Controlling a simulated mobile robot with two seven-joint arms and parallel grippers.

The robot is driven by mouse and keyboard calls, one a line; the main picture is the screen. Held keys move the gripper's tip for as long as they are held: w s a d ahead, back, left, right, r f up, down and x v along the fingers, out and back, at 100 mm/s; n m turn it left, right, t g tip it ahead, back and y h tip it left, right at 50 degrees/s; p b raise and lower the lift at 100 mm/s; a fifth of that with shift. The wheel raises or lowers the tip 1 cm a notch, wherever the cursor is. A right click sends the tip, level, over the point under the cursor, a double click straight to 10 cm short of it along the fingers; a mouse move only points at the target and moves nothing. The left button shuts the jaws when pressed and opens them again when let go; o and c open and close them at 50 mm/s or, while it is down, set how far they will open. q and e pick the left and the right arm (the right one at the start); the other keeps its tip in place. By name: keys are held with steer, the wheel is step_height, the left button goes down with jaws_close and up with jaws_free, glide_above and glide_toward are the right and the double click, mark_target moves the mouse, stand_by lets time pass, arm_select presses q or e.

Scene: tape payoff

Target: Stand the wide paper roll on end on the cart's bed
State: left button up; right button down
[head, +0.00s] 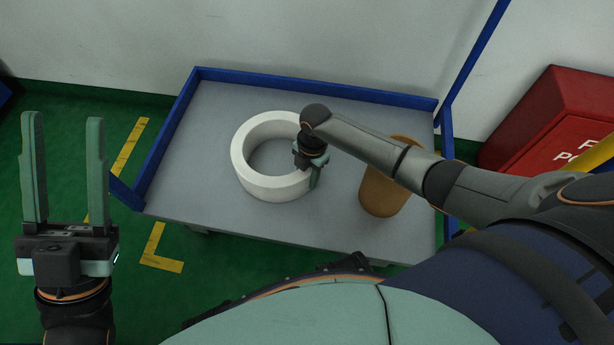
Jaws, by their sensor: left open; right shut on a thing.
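The wide paper roll (270,186) is a thick white ring with a large open middle. It is on end over the grey bed of the cart (330,218), with its hole facing up. It looks level, and I cannot tell whether its underside touches the bed. My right gripper (313,178) points down and is shut on the right side of the roll's wall. The arm and gripper hide part of that side. My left gripper (64,118) is open and empty, left of the cart and away from the roll.
A brown cylinder (383,195) stands on the bed to the right, partly behind my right arm. Blue rails (310,88) edge the cart. A red box (550,115) is beyond its right side. The bed's left part and front middle are clear.

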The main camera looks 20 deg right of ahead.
steer(key=shift+w+a+r, duration=0.1)
steer(key=shift+w+r, duration=0.05)
steer(key=shift+r, duration=0.05)
steer(key=shift+f, duration=0.15)
steer(key=shift+c, duration=2.4)
jaws_free()
steer(key=shift+f, duration=0.1)
steer(key=r+p, duration=0.1)
steer(key=r, duration=0.2)
steer(key=d+r+p, duration=0.1)
steer(key=r+p, duration=0.1)
steer(key=r, duration=0.2)
steer(key=r+p, duration=0.2)
steer(key=r, duration=0.2)
steer(key=shift+w+d+r, duration=0.15)
steer(key=shift+d+r, duration=0.05)
steer(key=shift+r, duration=0.05)
steer(key=shift+r+p, duration=0.35)
steer(key=shift+p, duration=0.05)
